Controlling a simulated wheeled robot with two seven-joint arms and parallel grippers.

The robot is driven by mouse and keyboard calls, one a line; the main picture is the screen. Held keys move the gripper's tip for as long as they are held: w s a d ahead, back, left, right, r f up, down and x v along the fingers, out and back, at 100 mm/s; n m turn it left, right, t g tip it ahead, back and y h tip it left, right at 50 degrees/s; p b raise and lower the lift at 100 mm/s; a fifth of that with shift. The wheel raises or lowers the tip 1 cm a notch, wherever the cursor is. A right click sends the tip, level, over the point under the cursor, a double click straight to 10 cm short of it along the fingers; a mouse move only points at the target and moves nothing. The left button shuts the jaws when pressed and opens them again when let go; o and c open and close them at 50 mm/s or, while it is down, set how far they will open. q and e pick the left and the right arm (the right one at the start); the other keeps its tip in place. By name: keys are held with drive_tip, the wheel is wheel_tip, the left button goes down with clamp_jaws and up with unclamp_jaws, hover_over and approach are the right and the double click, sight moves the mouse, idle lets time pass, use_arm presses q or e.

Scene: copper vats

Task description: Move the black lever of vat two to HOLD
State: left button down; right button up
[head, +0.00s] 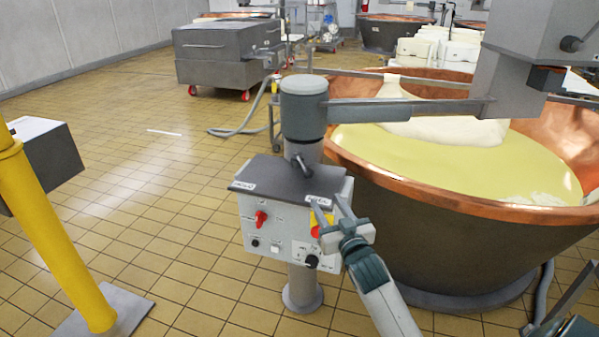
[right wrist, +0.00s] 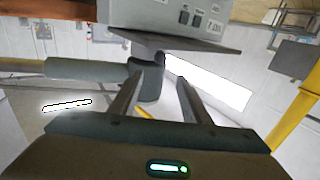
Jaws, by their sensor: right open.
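The grey control box (head: 284,258) of the vat stands on a post beside the big copper vat (head: 400,190). A black lever-like knob (head: 311,261) sits low on the right of its front, on a small white plate; its setting and the small lettering are too small to read. My right gripper (head: 329,203) is open and empty, in front of the box's upper right part, above and to the right of that knob. In the right wrist view the fingers (right wrist: 156,98) are apart, and the box (right wrist: 180,16) shows upside down. My left gripper is not in view.
A red knob (head: 261,219) and a small black knob (head: 255,243) are on the box's left. A red button (head: 316,231) on yellow is partly behind my right gripper. A yellow post (head: 60,235) stands at left. The tiled floor (head: 150,220) between is clear.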

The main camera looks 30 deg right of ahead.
approach(310, 177)
drive_tip(key=shift+w+d+r+p, duration=0.2)
drive_tip(key=shift+w+p, duration=0.05)
drive_tip(key=shift+p, duration=0.05)
drive_tip(key=p+x, duration=0.1)
drive_tip(key=x, duration=0.9)
drive_tip(key=shift+w, duration=0.35)
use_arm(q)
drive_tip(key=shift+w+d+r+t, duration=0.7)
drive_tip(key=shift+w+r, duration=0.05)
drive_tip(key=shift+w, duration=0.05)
use_arm(e)
drive_tip(key=shift+w+d+f, duration=0.1)
drive_tip(key=shift+w+d, duration=0.1)
drive_tip(key=shift+w, duration=0.4)
clamp_jaws()
